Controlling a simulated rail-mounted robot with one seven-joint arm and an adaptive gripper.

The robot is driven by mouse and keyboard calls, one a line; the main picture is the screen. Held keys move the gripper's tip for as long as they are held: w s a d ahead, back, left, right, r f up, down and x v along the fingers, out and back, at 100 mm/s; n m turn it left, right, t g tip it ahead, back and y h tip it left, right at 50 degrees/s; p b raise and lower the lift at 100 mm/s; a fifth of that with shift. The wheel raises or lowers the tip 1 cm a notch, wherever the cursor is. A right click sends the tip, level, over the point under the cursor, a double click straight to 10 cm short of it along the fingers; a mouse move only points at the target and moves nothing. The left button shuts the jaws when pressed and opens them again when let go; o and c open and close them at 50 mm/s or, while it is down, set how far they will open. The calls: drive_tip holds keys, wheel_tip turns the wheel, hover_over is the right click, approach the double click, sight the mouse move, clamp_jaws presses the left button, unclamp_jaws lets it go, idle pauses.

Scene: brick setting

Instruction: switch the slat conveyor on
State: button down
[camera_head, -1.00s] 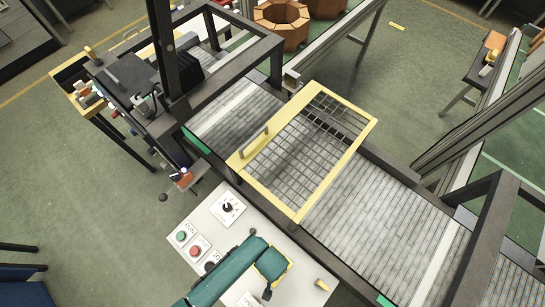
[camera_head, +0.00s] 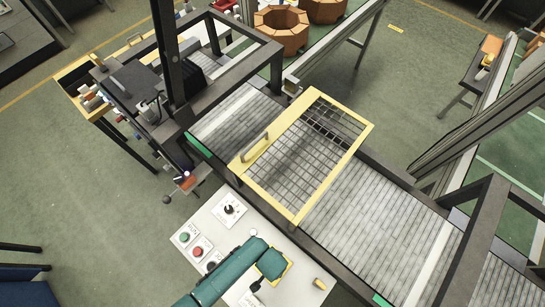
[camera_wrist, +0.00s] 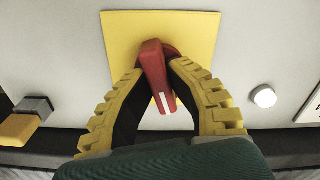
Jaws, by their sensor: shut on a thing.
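A red rotary switch handle (camera_wrist: 153,75) with a white mark stands on a yellow square plate (camera_wrist: 118,38) in the wrist view. The handle leans slightly, its marked end low and a little right. My gripper (camera_wrist: 158,95) has its yellow ribbed fingers on both sides of the handle and is shut on it. In the head view my gripper (camera_head: 268,268) is over the yellow plate (camera_head: 288,274) on the pale control panel (camera_head: 215,225) and hides the handle. The slat conveyor (camera_head: 375,210) runs behind the panel.
A yellow-framed mesh guard (camera_head: 297,219) lies over the conveyor. On the panel are a black selector (camera_head: 229,209), a green button (camera_head: 185,238) and a red button (camera_head: 197,251). A white round lamp or button (camera_wrist: 264,96) and a yellow-grey block (camera_wrist: 20,126) flank the plate.

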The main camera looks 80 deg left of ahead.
drive_tip(key=m+p, duration=0.2)
drive_tip(key=m, duration=0.4)
drive_tip(key=shift+s, duration=0.1)
drive_tip(key=m+p, duration=0.1)
drive_tip(key=m, duration=0.5)
idle(0.4)
drive_tip(key=c, duration=1)
unclamp_jaws()
